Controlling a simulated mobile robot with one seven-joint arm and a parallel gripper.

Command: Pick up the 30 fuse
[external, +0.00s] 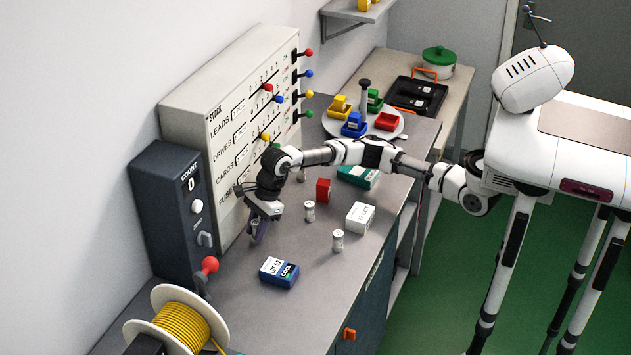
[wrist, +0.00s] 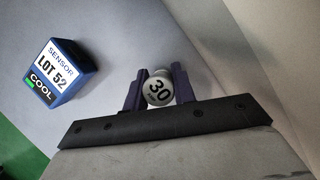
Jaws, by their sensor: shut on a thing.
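The 30 fuse (wrist: 159,89) is a small grey-white cylinder. Its round end with a black "30" faces the wrist camera. My gripper (wrist: 159,92) is shut on it, with one dark finger on each side. In the external view my gripper (external: 258,230) points down near the foot of the large grey panel, and the fuse is mostly hidden there by the fingers. I cannot tell whether the fuse touches the bench. Other small pale cylinders stand upright on the bench, one in the middle (external: 310,211) and one nearer the front edge (external: 338,241).
A blue SENSOR LOT 52 box (external: 279,272) lies close by on the bench. A white box (external: 360,217) and a red block (external: 323,190) stand to the right. The grey STOCK panel (external: 240,110), dark COUNT box (external: 165,210) and yellow cable reel (external: 180,322) bound the left side.

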